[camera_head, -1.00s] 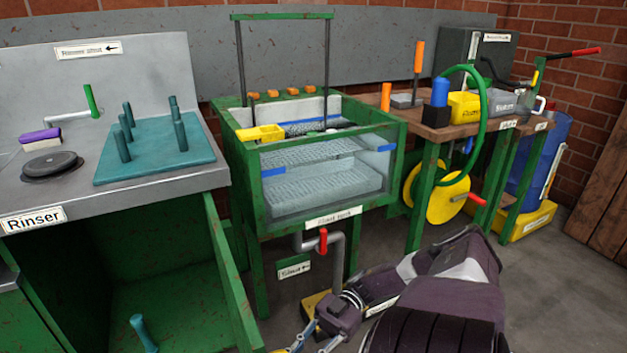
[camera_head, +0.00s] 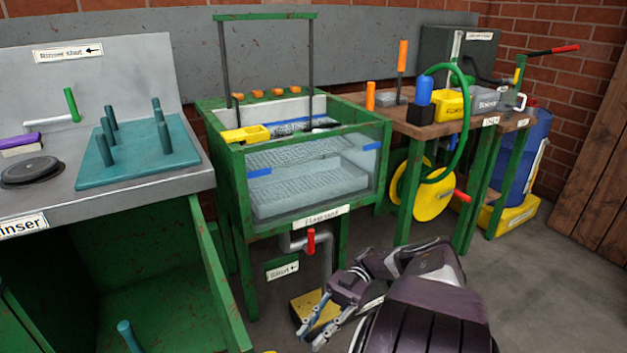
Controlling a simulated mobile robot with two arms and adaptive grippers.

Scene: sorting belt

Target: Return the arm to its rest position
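My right arm reaches in from the bottom right, low in front of the green-framed tank (camera_head: 310,215). My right gripper (camera_head: 318,322) is at its end, near the floor. Its two fingers stand apart and I see nothing between them. It appears clear of the tank's legs and of the red-handled drain valve (camera_head: 310,241) above it. My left gripper is not in view.
The rinser counter (camera_head: 120,196) with a teal peg board (camera_head: 140,172) is at left. A wooden workbench (camera_head: 400,124) with tools stands at right. The grey floor at lower right is clear.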

